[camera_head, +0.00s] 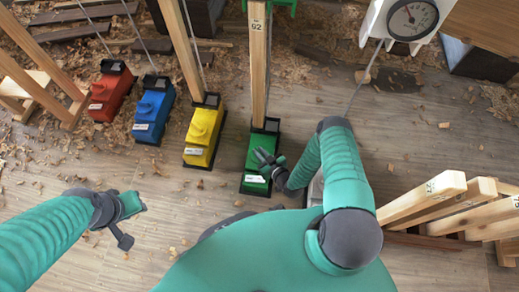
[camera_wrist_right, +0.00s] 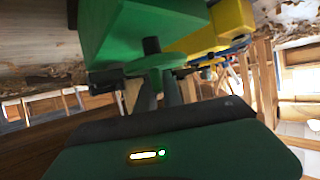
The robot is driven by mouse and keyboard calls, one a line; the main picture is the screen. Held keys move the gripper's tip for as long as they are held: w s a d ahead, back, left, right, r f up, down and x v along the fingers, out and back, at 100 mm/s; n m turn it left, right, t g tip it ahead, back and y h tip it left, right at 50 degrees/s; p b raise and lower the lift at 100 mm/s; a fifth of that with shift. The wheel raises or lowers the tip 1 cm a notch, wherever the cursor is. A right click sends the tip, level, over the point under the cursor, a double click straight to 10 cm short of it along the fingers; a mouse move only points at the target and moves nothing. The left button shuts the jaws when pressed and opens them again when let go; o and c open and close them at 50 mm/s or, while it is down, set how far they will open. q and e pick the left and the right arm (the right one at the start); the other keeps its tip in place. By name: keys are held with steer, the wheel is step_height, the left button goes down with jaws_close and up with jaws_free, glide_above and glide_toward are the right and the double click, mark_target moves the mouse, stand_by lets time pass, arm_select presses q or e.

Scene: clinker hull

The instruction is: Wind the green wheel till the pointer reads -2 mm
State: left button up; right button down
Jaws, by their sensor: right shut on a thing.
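The green jack box (camera_head: 262,145) stands on the floor under a wooden post, at the right end of a row of coloured boxes. My right gripper (camera_head: 266,164) is at its near part, covering the green wheel in the head view. My left gripper (camera_head: 131,221) is open and empty.
Yellow (camera_head: 203,132), blue (camera_head: 153,110) and red (camera_head: 111,92) boxes stand to the left of the green one. Wooden frames (camera_head: 440,205) stand at the right. Shavings litter the floor; the floor between my arms is mostly clear.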

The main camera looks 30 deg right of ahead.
steer(key=shift+m+h+p, duration=0.6)
steer(key=shift+m+h, duration=0.6)
steer(key=shift+h, duration=0.1)
steer(key=c, duration=1.5)
jaws_free()
